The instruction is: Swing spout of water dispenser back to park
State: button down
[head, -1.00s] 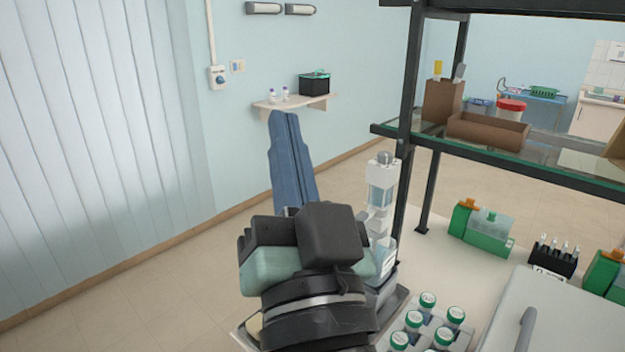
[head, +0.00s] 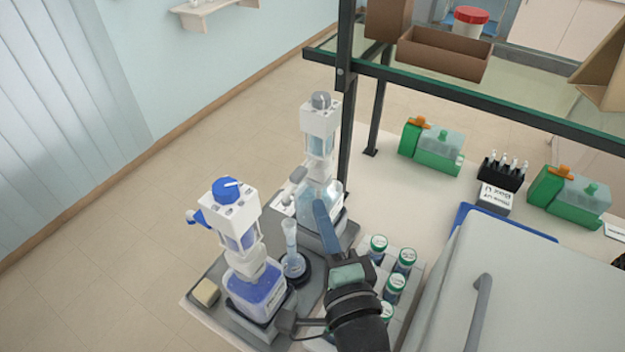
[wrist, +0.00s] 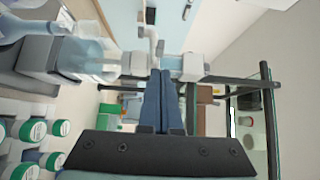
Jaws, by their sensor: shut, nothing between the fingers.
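The water dispenser (head: 319,145) is the white and clear one with a grey cap, standing at the back of the grey tray. Its pale spout (head: 297,175) sticks out to the left of its body. In the wrist view the dispenser head (wrist: 190,67) lies sideways beyond my fingers, with the spout (wrist: 151,42) extending toward the top of the picture. My gripper (head: 320,206) has its blue fingers shut and empty, in front of the dispenser's lower body in the head view. It also shows in the wrist view (wrist: 160,73). I cannot tell whether the fingers touch the dispenser.
A blue-capped dispenser (head: 241,240) stands at the front left of the tray (head: 210,285). Green-capped jars (head: 396,287) stand right of my gripper. A dark shelf post (head: 345,130) rises close behind the water dispenser.

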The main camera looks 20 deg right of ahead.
aim_at(294, 181)
jog(key=w, duration=0.2)
jog(key=w+p, duration=0.1)
jog(key=w, duration=0.2)
jog(key=shift+w+d, duration=0.3)
jog(key=shift+w+a+r+p, duration=0.2)
jog(key=shift+w+a+p, duration=0.4)
jog(key=shift+a+p, duration=0.35)
jog(key=shift+w+a+f, duration=0.15)
jog(key=shift+w, duration=0.05)
jog(key=shift+s, duration=0.1)
